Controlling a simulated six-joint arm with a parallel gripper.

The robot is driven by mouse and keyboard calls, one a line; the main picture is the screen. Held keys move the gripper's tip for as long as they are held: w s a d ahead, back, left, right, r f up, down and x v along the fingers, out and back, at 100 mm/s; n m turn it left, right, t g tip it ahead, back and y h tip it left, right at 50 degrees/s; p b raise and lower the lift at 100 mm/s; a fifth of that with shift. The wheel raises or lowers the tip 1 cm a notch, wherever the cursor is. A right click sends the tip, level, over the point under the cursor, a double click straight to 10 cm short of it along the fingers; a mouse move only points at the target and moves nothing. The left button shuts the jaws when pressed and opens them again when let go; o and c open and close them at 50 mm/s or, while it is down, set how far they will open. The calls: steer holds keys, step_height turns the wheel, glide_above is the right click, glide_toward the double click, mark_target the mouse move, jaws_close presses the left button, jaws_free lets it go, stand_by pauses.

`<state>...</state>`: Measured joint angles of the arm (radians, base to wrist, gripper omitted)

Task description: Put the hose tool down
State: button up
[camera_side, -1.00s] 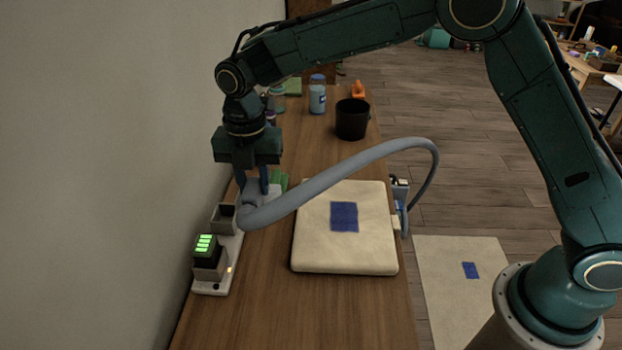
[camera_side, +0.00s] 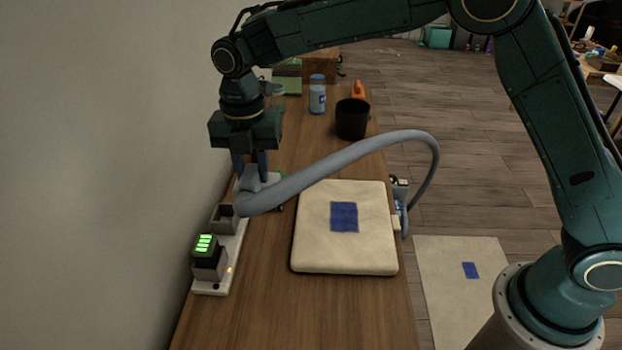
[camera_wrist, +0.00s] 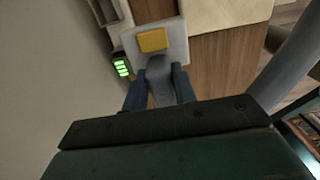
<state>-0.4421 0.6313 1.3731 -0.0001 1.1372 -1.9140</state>
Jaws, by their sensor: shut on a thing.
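The hose tool (camera_side: 248,186) is a grey head on a thick grey hose (camera_side: 330,165). My gripper (camera_side: 250,168) is shut on it near the wall, at the left edge of the wooden bench. In the wrist view my gripper (camera_wrist: 160,88) has its two blue fingers on either side of the grey neck of the hose tool (camera_wrist: 158,68). A wide light-grey plate with a yellow pad shows beyond the fingers. The hose arcs right over the cushion and down past the bench's right edge. Whether the tool touches the bench cannot be told.
A white charger strip (camera_side: 212,287) with a battery (camera_side: 207,250) showing green bars lies along the wall, close below the tool. A beige cushion with a blue patch (camera_side: 344,217) lies to the right. A black cup (camera_side: 352,119) and a blue jar (camera_side: 317,95) stand farther back. The bench front (camera_side: 290,315) is clear.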

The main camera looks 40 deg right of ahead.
steer(key=s+d+r, duration=0.2)
steer(key=s+d, duration=0.1)
steer(key=d, duration=0.7)
steer(key=s+d+r, duration=0.2)
steer(key=s+d, duration=0.1)
steer(key=d, duration=0.7)
step_height(320, 180, down, 16)
steer(key=shift+w+a, duration=0.15)
steer(key=shift+w, duration=0.05)
steer(key=shift+f, duration=0.1)
steer(key=shift+f, duration=2)
steer(key=shift+f, duration=0.1)
steer(key=o, duration=0.9)
